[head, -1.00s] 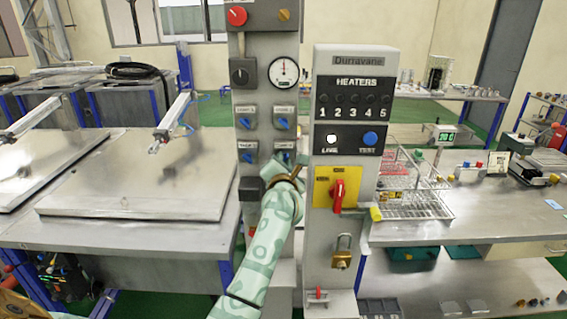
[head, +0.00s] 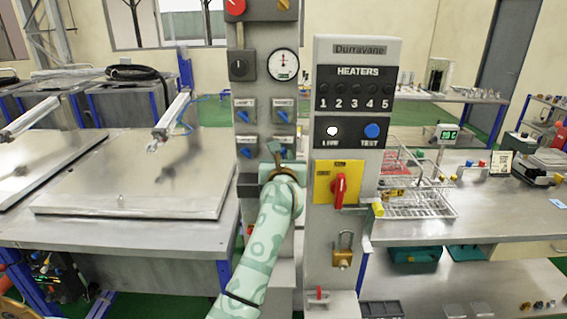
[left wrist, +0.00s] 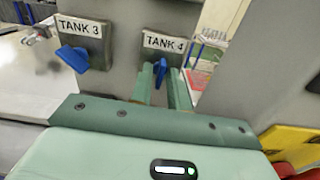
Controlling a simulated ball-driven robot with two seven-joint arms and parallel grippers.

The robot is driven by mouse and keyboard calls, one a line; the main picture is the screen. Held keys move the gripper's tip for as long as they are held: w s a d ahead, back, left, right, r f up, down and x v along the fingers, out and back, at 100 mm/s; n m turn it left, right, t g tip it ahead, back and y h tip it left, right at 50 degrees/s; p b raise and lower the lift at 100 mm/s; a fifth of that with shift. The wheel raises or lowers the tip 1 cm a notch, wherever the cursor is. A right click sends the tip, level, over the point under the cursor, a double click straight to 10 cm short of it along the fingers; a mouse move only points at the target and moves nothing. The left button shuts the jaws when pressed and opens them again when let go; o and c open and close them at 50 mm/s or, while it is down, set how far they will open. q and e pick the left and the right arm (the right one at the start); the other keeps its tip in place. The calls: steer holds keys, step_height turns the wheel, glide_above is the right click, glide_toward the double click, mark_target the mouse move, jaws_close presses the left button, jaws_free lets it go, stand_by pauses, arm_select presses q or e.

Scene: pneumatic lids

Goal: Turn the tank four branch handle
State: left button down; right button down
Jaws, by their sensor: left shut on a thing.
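The tank four branch handle (left wrist: 161,71) is blue and sits under the "TANK 4" label in the left wrist view. In the head view my left gripper (head: 281,155) covers most of this handle at the lower right of the handle group. My right gripper is not in view.
The blue tank three handle (left wrist: 83,59) stands close on the left, slanted. Two more blue handles sit above, including the upper right one (head: 281,117). A heater cabinet (head: 325,225) with a red switch (head: 339,190) stands close on the right. A flat tank lid (head: 135,195) lies left.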

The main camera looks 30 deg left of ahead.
arm_select(q)
steer(key=shift+r+n+b, duration=0.1)
steer(key=shift+n+b, duration=3.85)
steer(key=shift+n, duration=0.75)
steer(key=c, duration=1.8)
jaws_free()
steer(key=shift+o, duration=1)
steer(key=shift+w, duration=0.1)
